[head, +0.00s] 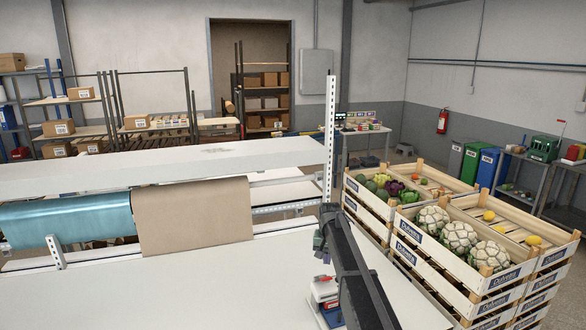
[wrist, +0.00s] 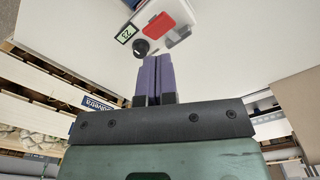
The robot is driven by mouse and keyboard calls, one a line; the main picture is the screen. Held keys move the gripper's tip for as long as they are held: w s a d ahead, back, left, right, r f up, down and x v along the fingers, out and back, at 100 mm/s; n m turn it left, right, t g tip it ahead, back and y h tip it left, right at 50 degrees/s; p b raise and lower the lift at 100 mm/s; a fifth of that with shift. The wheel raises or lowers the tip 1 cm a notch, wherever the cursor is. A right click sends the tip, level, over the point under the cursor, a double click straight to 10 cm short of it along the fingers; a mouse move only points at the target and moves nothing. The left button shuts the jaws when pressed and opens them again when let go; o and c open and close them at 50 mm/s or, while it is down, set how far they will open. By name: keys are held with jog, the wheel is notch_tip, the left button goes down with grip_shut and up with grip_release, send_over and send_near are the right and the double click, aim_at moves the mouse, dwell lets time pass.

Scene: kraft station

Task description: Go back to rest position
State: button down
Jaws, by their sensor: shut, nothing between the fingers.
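My gripper (wrist: 154,78) shows in the wrist view with its two purple fingers pressed together and nothing between them. The fingertips point toward a small white and red device (wrist: 160,25) with a green display and a black knob. They appear apart from it, but the exact gap cannot be told. In the head view my dark arm reaches over the right part of the white table (head: 200,290), and it partly hides the device (head: 325,291).
A brown paper roll (head: 195,218) and a blue roll (head: 70,218) hang under a white shelf (head: 160,168). A perforated post (head: 330,135) stands near my arm. Wooden crates of vegetables (head: 465,290) stand right of the table. The table's middle and left are clear.

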jog(key=s+d+f+b, duration=0.1)
jog(key=s+f+b, duration=0.5)
jog(key=s, duration=0.7)
jog(key=s+d+f+n+b, duration=0.1)
jog(key=s+f+b, duration=0.4)
jog(key=s, duration=0.8)
jog(key=s+d+f+n+b, duration=0.1)
jog(key=s+d+f+b, duration=0.2)
jog(key=s, duration=1)
notch_tip(320, 180, down, 4)
jog(key=b, duration=0.4)
jog(key=shift+d+r, duration=0.2)
jog(key=shift+d, duration=0.05)
jog(key=c, duration=1.8)
grip_release()
